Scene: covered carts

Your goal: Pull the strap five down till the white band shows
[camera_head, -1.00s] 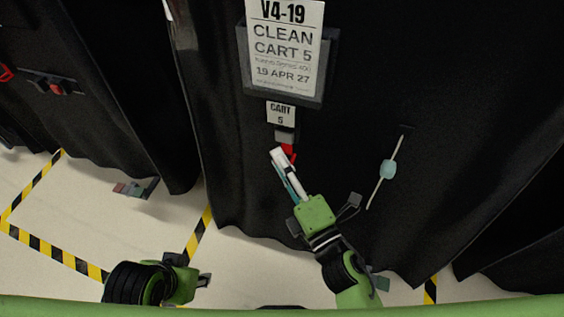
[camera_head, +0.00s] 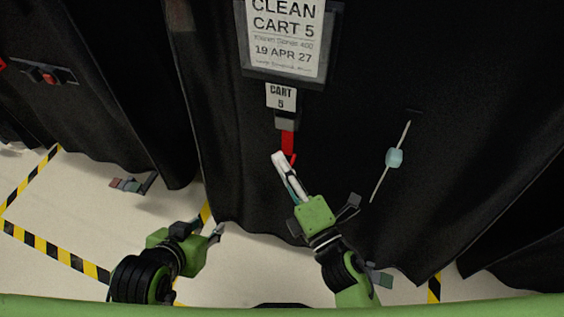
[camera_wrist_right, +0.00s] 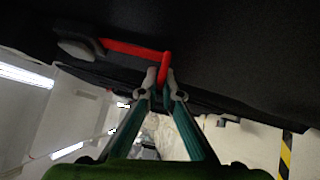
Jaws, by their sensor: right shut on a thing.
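The red strap (camera_head: 288,142) hangs from a grey buckle (camera_head: 286,120) under the small "CART 5" tag (camera_head: 281,96) on the black cover. Its visible part is red; I see no white on it. My right gripper (camera_head: 281,158) is shut on the strap's lower end, below the buckle. In the right wrist view the strap (camera_wrist_right: 135,48) runs from the buckle (camera_wrist_right: 78,50) and bends down between the closed fingertips (camera_wrist_right: 161,82). My left gripper (camera_head: 217,232) is low on the left, apart from the strap; its jaw opening is unclear.
A "CLEAN CART 5" sign (camera_head: 287,40) hangs above the tag. A cord with a pale blue toggle (camera_head: 394,158) hangs to the right. Another covered cart with a red strap fitting (camera_head: 48,76) stands left. Yellow-black tape (camera_head: 55,252) marks the floor.

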